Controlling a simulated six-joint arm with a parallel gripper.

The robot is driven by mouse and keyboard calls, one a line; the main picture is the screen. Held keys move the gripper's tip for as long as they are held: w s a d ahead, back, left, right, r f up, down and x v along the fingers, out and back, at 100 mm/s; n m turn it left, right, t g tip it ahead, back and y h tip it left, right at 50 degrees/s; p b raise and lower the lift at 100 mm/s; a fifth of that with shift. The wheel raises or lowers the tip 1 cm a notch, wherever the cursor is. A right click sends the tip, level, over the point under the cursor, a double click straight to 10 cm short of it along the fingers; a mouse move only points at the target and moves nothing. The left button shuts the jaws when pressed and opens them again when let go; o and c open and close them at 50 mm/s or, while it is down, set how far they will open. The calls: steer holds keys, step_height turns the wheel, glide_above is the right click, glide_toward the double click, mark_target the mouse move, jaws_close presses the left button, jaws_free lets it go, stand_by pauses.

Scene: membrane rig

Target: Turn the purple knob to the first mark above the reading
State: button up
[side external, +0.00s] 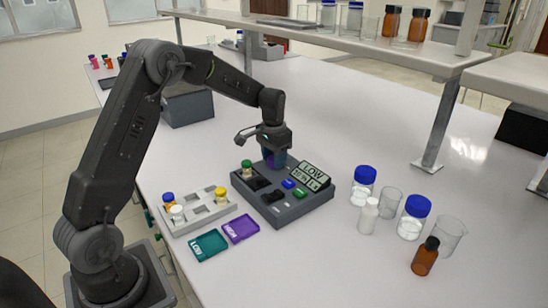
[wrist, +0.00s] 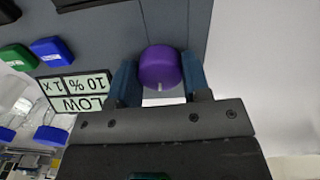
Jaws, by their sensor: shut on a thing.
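The purple knob (wrist: 160,66) sits on the grey rig (wrist: 100,45), with a small white pointer line at its lower edge in the wrist view. My gripper (wrist: 158,80) is shut on the knob, one blue-grey finger on each side. In the side view my gripper (side external: 273,158) reaches down to the back of the rig (side external: 290,212), and the knob is mostly hidden by the fingers. The display (wrist: 75,92) reads LOW, 10 % and x1, upside down in the wrist view. No marks around the knob can be made out.
Blue (side external: 288,184) and green (side external: 299,192) buttons sit on the rig near the knob. A vial with a green cap (side external: 247,167) stands on its left. A grey rack (side external: 199,211) holds several vials. Bottles and beakers stand right.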

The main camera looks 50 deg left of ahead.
steer(key=n, duration=0.5)
steer(key=shift+n, duration=0.3)
steer(key=n, duration=0.5)
steer(key=shift+n, duration=0.4)
steer(key=o, duration=0.9)
step_height(320, 180, up, 14)
steer(key=shift+s+f, duration=0.1)
steer(key=shift+s, duration=0.05)
stand_by(0.3)
